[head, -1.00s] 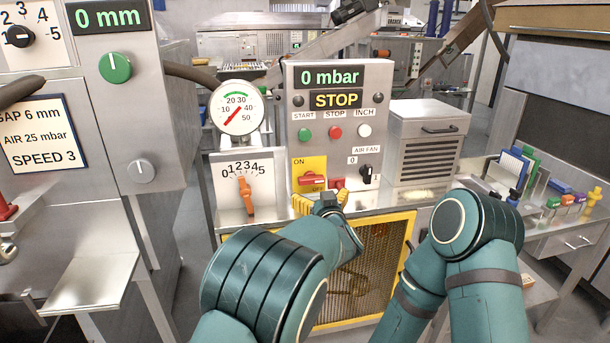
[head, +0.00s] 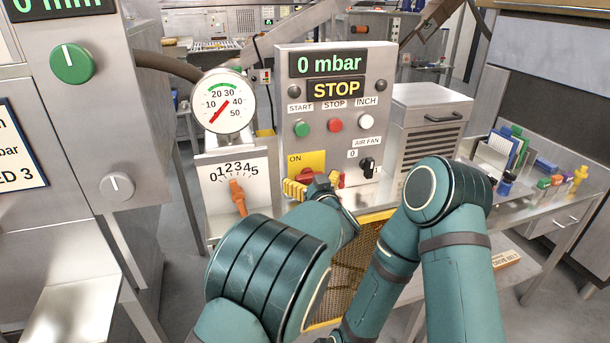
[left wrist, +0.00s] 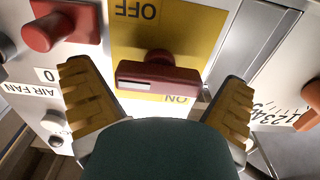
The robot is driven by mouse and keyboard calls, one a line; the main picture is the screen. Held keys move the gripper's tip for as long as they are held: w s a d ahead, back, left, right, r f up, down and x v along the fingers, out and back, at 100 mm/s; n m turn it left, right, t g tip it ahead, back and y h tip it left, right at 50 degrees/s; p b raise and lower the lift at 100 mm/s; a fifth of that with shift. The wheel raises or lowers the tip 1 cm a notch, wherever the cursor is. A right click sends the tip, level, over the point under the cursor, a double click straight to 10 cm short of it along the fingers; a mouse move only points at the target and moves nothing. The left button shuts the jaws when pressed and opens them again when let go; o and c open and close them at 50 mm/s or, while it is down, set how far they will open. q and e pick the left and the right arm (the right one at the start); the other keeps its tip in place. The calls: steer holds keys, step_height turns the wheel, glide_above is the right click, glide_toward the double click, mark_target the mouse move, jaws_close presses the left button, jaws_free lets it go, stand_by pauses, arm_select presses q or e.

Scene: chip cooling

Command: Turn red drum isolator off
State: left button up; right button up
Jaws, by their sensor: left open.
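The red drum isolator (head: 306,174) is a red bar handle on a yellow plate (head: 297,160) low on the control panel. In the left wrist view the handle (left wrist: 160,78) lies nearly level, a white mark at its left end; the plate's OFF and ON labels appear upside down. My left gripper (head: 315,185) is in front of it, open, its yellow ribbed fingers on either side of the handle. The left wrist view shows the fingers (left wrist: 156,76) apart from the handle. My right arm shows in the head view, but its gripper does not.
A red knob (left wrist: 60,28) sits close beside one finger, with the AIR FAN switch (head: 367,167) beyond. An orange pointer dial (head: 238,196) is left of the plate. The panel reads 0 mbar and STOP (head: 337,90). A vented box (head: 430,125) stands right.

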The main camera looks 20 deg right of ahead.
arm_select(q)
steer(key=c, duration=1)
steer(key=shift+f+n+b, duration=0.15)
steer(key=shift+n+b, duration=0.25)
steer(key=shift+b, duration=0.25)
steer(key=n+b, duration=1.1)
steer(key=shift+f+b, duration=0.15)
steer(key=shift+b, duration=0.2)
steer(key=n+b, duration=0.2)
steer(key=n, duration=0.1)
steer(key=shift+n+b, duration=0.3)
steer(key=shift+b, duration=0.05)
steer(key=shift+r+n+b, duration=0.2)
steer(key=shift+n+b, duration=0.6)
steer(key=shift+n, duration=0.4)
arm_select(e)
step_height(320, 180, down, 18)
steer(key=s, duration=0.1)
steer(key=shift+a, duration=0.25)
arm_select(q)
steer(key=shift+d, duration=0.1)
